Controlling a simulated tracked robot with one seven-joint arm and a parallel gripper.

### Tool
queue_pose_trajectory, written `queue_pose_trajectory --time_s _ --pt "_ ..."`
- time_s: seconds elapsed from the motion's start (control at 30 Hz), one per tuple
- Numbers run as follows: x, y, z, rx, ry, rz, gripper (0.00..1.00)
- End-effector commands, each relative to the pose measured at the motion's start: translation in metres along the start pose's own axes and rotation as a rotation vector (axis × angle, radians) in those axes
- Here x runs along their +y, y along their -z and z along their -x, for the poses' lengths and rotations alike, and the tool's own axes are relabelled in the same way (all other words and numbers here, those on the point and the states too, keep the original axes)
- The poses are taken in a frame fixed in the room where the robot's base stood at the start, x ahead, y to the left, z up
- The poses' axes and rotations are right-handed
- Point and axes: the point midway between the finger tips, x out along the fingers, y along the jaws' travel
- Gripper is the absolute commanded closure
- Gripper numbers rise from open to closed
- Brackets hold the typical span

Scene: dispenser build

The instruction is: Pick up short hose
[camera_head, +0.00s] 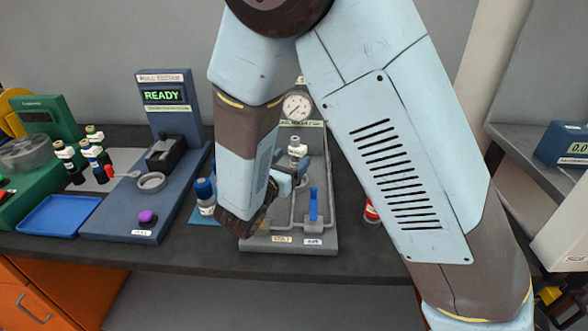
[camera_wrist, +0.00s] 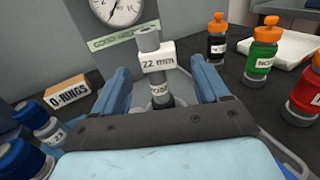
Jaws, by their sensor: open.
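A grey upright cylinder with a white block marked "22 mm" (camera_wrist: 158,58) stands between my fingers in the wrist view. A second, partly hidden label sits on its lower part, and I cannot read it fully. I cannot tell for sure that this is the short hose. A white-labelled piece (camera_head: 297,149) stands on the grey gauge fixture (camera_head: 328,243) in the head view. My gripper (camera_wrist: 160,72) is open, with one blue finger on each side of the cylinder and visible gaps. In the head view my gripper (camera_head: 287,180) is low over the fixture, partly hidden by my arm.
A round gauge (camera_head: 297,106) rises behind, and a blue lever (camera_head: 313,205) stands at the fixture's front. Blue-capped bottles (camera_wrist: 42,124) and an O-rings box (camera_wrist: 68,91) are left. Green (camera_wrist: 262,52), black (camera_wrist: 216,40) and red (camera_wrist: 305,95) bottles are right.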

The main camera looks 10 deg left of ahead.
Motion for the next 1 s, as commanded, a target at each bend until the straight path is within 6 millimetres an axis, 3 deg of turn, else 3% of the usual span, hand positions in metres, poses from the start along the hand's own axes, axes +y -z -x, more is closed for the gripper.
queue_pose_trajectory --time_s 0.33,0.67,0.9,1.0 --pt "0.000 -0.001 -0.019 0.000 0.002 0.000 0.26" --pt "0.001 -0.003 -0.059 -0.001 0.002 -0.001 0.26" --pt "0.001 -0.003 -0.062 0.000 0.000 0.000 0.26" --pt "0.001 -0.003 -0.062 0.000 0.000 0.000 0.34"
